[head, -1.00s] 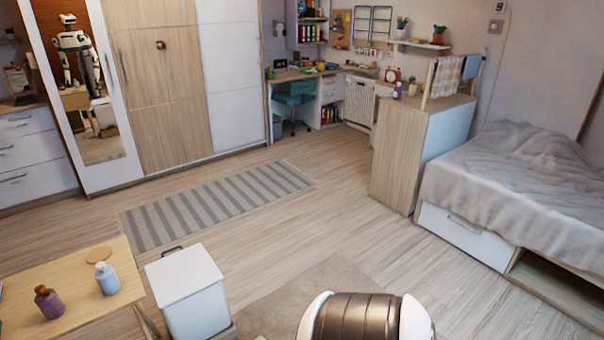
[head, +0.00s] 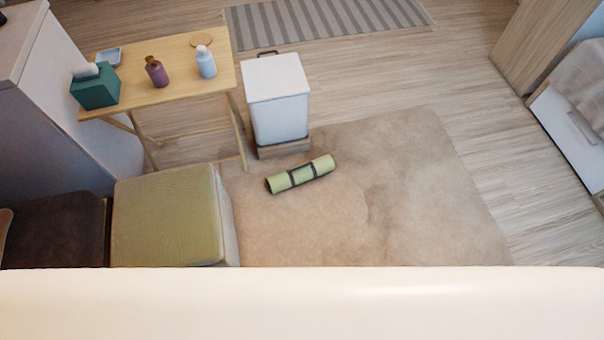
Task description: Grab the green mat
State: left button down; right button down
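The green mat (head: 301,174) is rolled up with dark straps around it. It lies on the beige rug (head: 400,190) in the middle of the head view, just in front of the white bin. Nothing touches it from above. Neither of my grippers shows in the head view. A pale part of my own body fills the bottom of the view and hides the near floor.
A white lidded bin (head: 276,97) stands behind the mat. A folding wooden table (head: 185,60) holds bottles and a tissue box (head: 95,88). A green-topped cushioned seat (head: 166,215) stands at left. The rug to the right is clear.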

aim_at(293, 176)
jog(key=i+l+u, duration=0.1)
jog(key=u, duration=1.4)
jog(key=l+u, duration=0.7)
jog(key=l, duration=0.2)
jog(key=k+l+u, duration=0.1)
jog(key=l+u, duration=0.25)
jog(key=k+l+u, duration=0.15)
jog(key=l+u, duration=0.15)
jog(key=l, duration=0.15)
jog(key=k+l+u, duration=0.2)
jog(key=l+u, duration=0.15)
